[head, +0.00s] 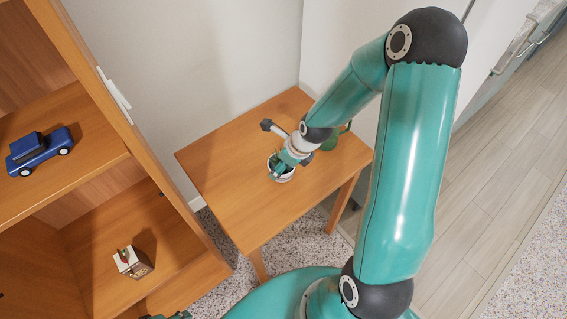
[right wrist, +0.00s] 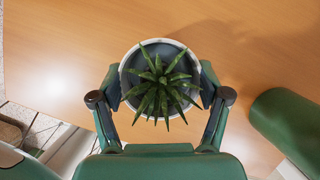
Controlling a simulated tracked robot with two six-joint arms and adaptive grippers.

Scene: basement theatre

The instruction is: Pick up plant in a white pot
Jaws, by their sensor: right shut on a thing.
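The plant in a white pot (head: 284,178) stands upright on the wooden table, partly hidden by my right gripper in the head view. In the right wrist view the spiky green plant (right wrist: 160,86) and the round pale rim of its pot (right wrist: 130,62) are seen from above. My right gripper (right wrist: 159,84) is shut on the pot, with one finger against each side of it. It also shows in the head view (head: 283,167). Whether the pot touches the table is hard to tell. A small dark and teal piece at the bottom edge of the head view may be my left gripper.
The wooden table (head: 225,172) has bare room left of and in front of the pot. A green rounded object (right wrist: 291,120) lies right of the pot. A wooden shelf (head: 95,170) at left holds a blue toy car (head: 40,150) and a small box (head: 132,262).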

